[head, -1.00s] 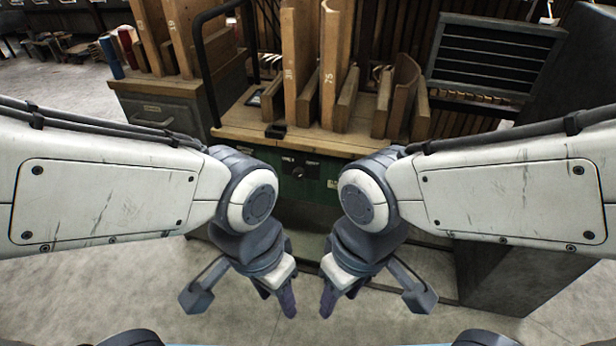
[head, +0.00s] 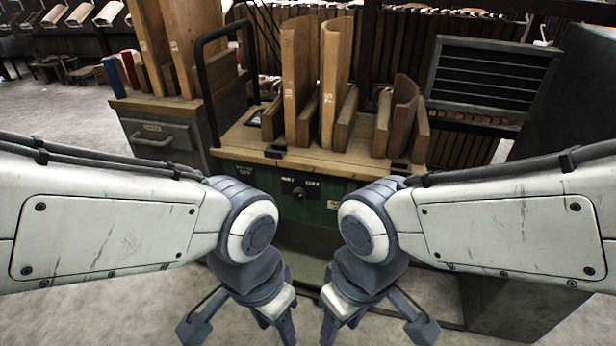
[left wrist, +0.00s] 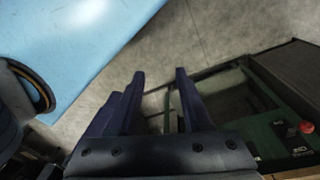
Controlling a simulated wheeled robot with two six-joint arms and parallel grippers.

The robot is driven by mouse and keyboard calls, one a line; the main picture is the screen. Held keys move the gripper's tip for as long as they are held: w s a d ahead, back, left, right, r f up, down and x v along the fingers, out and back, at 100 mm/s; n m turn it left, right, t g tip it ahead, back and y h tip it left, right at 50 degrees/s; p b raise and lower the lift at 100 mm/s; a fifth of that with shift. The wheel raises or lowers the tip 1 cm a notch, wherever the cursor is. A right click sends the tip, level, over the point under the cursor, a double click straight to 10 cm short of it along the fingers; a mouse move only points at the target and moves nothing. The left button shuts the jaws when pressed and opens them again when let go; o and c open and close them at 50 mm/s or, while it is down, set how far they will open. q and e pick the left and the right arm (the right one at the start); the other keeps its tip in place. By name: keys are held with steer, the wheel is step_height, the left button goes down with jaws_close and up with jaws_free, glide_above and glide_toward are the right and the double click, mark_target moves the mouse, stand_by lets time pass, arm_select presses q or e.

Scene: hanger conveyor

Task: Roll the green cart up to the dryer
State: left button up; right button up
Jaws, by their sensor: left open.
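The green cart (head: 317,208) stands straight ahead in the head view. It has a green front panel with a dark knob, a wooden top and a black tube handle (head: 203,85) at its left. A green frame with a red button also shows at the right of the left wrist view (left wrist: 262,118). My left gripper (head: 278,325) is open and empty, low in front of the cart and apart from it. My right gripper (head: 338,325) hangs beside it, its fingers apart and empty. My arms hide part of the cart's lower front. I cannot tell which thing is the dryer.
Upright wooden boards (head: 297,75) stand on the cart top. A grey drawer cabinet (head: 160,135) is at the left. A grey louvred panel (head: 492,80) and a dark cabinet (head: 530,270) are at the right. Bare concrete floor (head: 50,110) lies at the far left.

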arm_select(q)
steer(key=shift+o, duration=0.7)
steer(key=w+a+r+n+t+p, duration=0.1)
steer(key=w+a+r+t+p, duration=0.15)
steer(key=w, duration=0.75)
steer(key=w+a+r+n+t+p, duration=0.1)
steer(key=w+a+r+t, duration=0.15)
steer(key=w, duration=0.75)
steer(key=w+a+r+n+t+p, duration=0.15)
steer(key=w+r+t, duration=0.25)
steer(key=w, duration=0.6)
steer(key=w+a+r+m+t+h+p, duration=0.1)
steer(key=w+a+r+t+h+p, duration=0.3)
steer(key=a, duration=0.4)
steer(key=w+a+r+m+t+h+p, duration=0.1)
steer(key=w+a+r+t+h, duration=0.2)
steer(key=w+a+r, duration=0.5)
steer(key=f+x, duration=0.1)
steer(key=x, duration=0.8)
steer(key=shift+f+b, duration=0.3)
steer(key=shift+f, duration=0.05)
steer(key=shift+n, duration=0.25)
